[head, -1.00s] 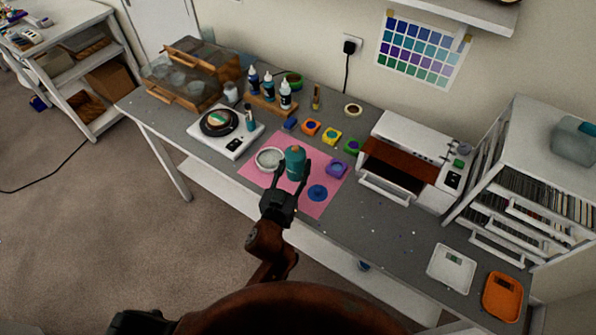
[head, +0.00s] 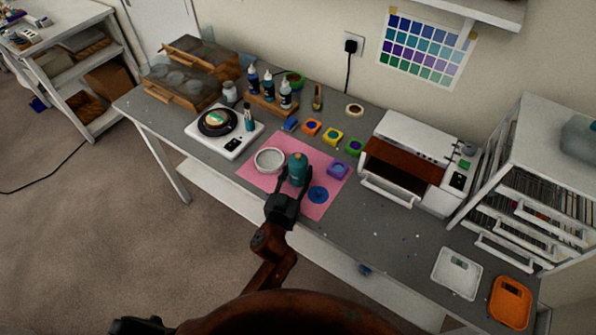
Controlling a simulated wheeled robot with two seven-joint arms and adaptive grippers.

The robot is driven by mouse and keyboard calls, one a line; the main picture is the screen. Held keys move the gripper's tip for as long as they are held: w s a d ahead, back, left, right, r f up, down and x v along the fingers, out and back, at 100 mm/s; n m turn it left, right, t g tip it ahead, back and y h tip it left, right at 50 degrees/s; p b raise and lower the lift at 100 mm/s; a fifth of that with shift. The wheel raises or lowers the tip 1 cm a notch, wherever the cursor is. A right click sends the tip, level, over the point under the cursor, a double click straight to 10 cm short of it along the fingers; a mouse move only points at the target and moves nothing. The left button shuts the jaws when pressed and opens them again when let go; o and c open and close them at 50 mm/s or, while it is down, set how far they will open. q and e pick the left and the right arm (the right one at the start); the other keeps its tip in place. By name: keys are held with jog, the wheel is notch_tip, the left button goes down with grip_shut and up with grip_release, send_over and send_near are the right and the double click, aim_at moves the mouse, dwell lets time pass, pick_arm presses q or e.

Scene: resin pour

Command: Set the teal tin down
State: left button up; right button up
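The teal tin (head: 298,168) is upright over the pink mat (head: 253,177), between a pale round dish (head: 269,160) and a purple mould (head: 338,170). My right gripper (head: 296,182) is shut on the tin, one finger on each side of its lower part. I cannot tell whether the tin's base touches the mat, as the gripper hides it. A round blue lid (head: 318,194) lies on the mat just to the right and nearer. A dark part of my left arm shows at the bottom left edge; its fingers cannot be made out.
A white hotplate (head: 224,140) stands to the left. Dropper bottles in a wooden rack (head: 272,108) and several coloured moulds stand behind. A white oven (head: 410,160) is at the right, with a white scale (head: 457,272) and an orange tray (head: 510,303) nearer. Desk between is mostly clear.

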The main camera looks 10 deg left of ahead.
pick_arm(q)
jog(key=o, duration=1.2)
jog(key=shift+f, duration=0.15)
